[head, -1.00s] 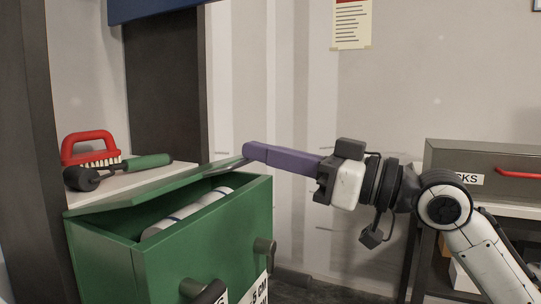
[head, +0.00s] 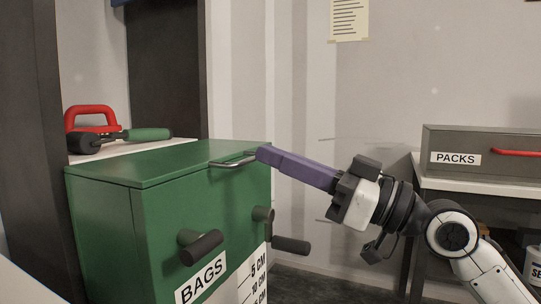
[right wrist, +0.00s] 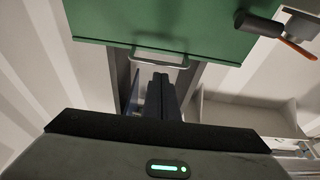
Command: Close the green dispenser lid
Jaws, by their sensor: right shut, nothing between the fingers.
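The green dispenser (head: 205,210) stands at the left in the head view, with a "BAGS" label on its front. Its green lid (head: 165,160) lies flat on the box, with no gap that I can see. A metal bar handle (head: 232,161) sticks out from the lid's right front edge; it also shows in the right wrist view (right wrist: 160,61). My right gripper (head: 262,153), with purple fingers, is shut and empty, its tips at the handle. I cannot tell whether they touch it. My left gripper is not in view.
Dark knobs (head: 200,246) jut from the dispenser's front. A red-handled brush (head: 90,117) and a green-handled tool (head: 146,134) lie on a white surface behind it. A grey "PACKS" drawer box (head: 480,150) stands at the right.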

